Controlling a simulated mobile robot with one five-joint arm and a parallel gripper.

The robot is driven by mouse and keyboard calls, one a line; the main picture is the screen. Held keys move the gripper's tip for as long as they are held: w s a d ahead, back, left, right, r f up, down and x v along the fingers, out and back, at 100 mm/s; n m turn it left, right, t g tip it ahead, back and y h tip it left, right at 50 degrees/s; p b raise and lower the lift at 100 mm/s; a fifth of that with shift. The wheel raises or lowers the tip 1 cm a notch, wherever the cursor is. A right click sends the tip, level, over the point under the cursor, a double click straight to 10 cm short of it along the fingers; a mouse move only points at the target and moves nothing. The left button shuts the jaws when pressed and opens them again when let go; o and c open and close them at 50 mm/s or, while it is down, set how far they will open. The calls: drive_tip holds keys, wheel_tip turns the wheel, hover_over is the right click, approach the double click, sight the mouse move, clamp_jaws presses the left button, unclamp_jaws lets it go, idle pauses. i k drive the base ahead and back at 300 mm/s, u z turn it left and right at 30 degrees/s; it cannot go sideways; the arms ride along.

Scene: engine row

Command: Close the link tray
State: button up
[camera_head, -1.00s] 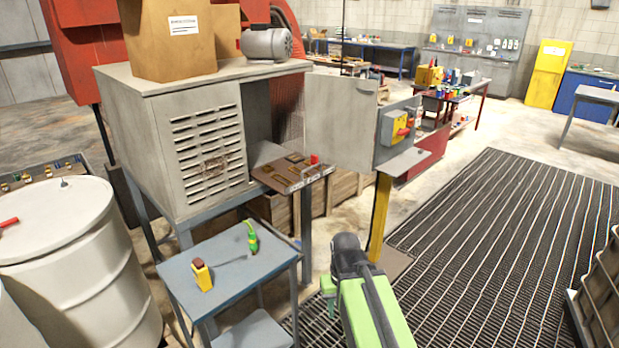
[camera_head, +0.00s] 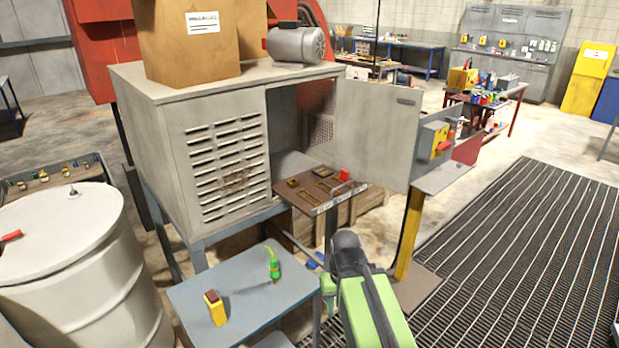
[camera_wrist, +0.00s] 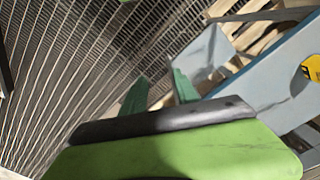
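The link tray (camera_head: 318,202) is a brown pull-out tray with a pale front edge. It sticks out of the open right side of the grey cabinet (camera_head: 187,120). The cabinet door (camera_head: 377,135) stands swung open to the right of the tray. My green arm is in front of and below the tray in the head view. My gripper (camera_wrist: 158,82) shows two green fingers apart with nothing between them. The tray cannot be made out with certainty in the wrist view.
A blue-grey side table (camera_head: 245,312) with a yellow block (camera_head: 215,308) and a green item (camera_head: 273,264) stands left of my arm. A yellow post (camera_head: 408,235) with a switch box stands to the right. A white drum (camera_head: 75,260) is at far left. Grated floor (camera_head: 530,250) at right is clear.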

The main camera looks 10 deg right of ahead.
sight(315, 192)
drive_tip(key=i, duration=0.3)
drive_tip(key=u, duration=1.55)
drive_tip(key=k, duration=1.4)
drive_tip(key=z, duration=0.35)
drive_tip(key=i, duration=1.5)
